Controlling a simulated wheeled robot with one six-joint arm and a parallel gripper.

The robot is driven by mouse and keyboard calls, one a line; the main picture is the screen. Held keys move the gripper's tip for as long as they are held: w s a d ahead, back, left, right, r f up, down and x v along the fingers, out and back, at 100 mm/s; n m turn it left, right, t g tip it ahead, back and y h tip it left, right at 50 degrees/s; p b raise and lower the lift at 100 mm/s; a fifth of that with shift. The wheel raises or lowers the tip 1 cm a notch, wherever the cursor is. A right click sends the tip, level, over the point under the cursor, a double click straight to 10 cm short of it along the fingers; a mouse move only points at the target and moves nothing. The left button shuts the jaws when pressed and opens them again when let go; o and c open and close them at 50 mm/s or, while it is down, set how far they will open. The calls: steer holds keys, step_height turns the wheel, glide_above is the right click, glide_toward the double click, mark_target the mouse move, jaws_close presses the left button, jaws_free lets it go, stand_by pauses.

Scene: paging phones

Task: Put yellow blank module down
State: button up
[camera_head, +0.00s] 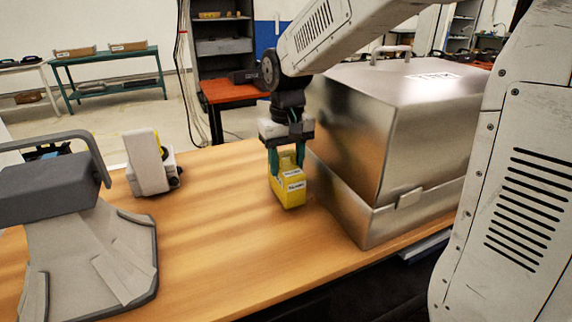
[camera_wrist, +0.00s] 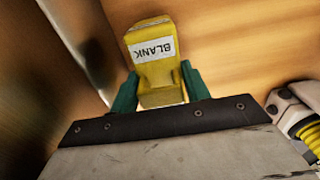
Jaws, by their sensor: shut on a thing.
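The yellow blank module (camera_head: 289,190) is a small yellow block with white labels. My gripper (camera_head: 286,160) is shut on its upper part, with a green finger on each side, and points down over the wooden table (camera_head: 215,240). I cannot tell whether the module's bottom touches the table. In the wrist view the module (camera_wrist: 155,72) sits between the green fingers (camera_wrist: 155,92), and its label reads BLANK.
A large metal box (camera_head: 400,140) with a top handle stands close on the right. A grey device with a handle (camera_head: 75,230) stands at the left. A white device with yellow parts (camera_head: 150,162) stands behind it. The table's middle is clear.

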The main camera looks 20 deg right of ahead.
mark_target(286, 165)
steer(key=shift+f, duration=0.45)
steer(key=shift+f, duration=0.15)
steer(key=o, duration=1.4)
step_height(286, 165, up, 11)
steer(key=shift+r, duration=0.15)
steer(key=shift+o, duration=0.6)
steer(key=shift+r, duration=0.2)
steer(key=f, duration=0.6)
steer(key=shift+w+d+f, duration=0.15)
steer(key=shift+d+f, duration=0.1)
steer(key=shift+f, duration=0.15)
steer(key=shift+a+f, duration=0.15)
steer(key=shift+f, duration=1.75)
steer(key=shift+a+f, duration=0.15)
steer(key=shift+f, duration=1.7)
